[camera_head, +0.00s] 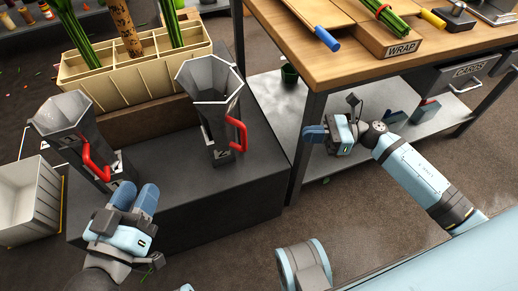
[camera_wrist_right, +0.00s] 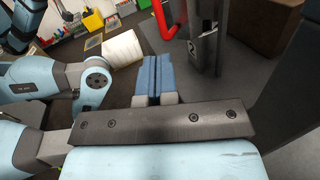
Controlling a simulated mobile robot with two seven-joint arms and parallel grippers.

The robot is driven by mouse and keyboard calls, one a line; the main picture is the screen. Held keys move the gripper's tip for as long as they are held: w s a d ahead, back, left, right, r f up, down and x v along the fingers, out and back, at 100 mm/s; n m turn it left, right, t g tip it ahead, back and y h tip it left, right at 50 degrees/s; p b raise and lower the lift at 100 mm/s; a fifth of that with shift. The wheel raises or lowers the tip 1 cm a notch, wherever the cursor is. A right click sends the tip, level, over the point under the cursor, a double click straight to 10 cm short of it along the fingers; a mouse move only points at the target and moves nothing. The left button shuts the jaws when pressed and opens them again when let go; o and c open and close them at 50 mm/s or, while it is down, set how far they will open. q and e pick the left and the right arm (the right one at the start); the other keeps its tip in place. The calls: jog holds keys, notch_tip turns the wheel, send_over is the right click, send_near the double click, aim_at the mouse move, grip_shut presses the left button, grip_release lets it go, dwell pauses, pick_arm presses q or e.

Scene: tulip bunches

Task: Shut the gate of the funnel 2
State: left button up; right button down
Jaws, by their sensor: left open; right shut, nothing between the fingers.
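Funnel 2 (camera_head: 209,108) is a grey metal hopper with a wide open top, standing upright on the dark bench, its "2" label low on the front. Its red handle (camera_head: 238,133) sticks out to the right. It also shows in the right wrist view (camera_wrist_right: 203,50), beyond the fingers and to their right. I cannot tell how its gate stands. My right gripper (camera_head: 314,134) is shut and empty, right of funnel 2 and apart from it; its blue fingers (camera_wrist_right: 154,78) are together. My left gripper (camera_head: 136,198) is open and empty, in front of the bench, left of funnel 2.
Another grey funnel (camera_head: 66,118) with a red handle (camera_head: 95,160) stands left, near my left gripper. A cream planter (camera_head: 105,82) with tulip stems is behind. A white bin (camera_head: 28,195) is far left. A wooden table (camera_head: 330,68) with a lower shelf is right.

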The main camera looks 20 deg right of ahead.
jog(key=f+n, duration=0.1)
jog(key=b, duration=0.3)
send_near(234, 124)
jog(key=w+a+f, duration=0.1)
jog(key=a+f, duration=0.4)
jog(key=f, duration=0.1)
pick_arm(q)
jog(key=f, duration=0.1)
jog(key=f+g, duration=0.1)
jog(key=f, duration=0.1)
jog(key=shift+w+d+f+m, duration=0.15)
jog(key=shift+d+f+m, duration=0.1)
jog(key=shift+f+m, duration=0.15)
pick_arm(e)
jog(key=shift+w+d+r+g, duration=0.15)
jog(key=shift+d+r+g, duration=0.05)
jog(key=shift+g, duration=0.1)
pick_arm(q)
jog(key=shift+r, duration=0.1)
pick_arm(e)
jog(key=shift+a, duration=0.15)
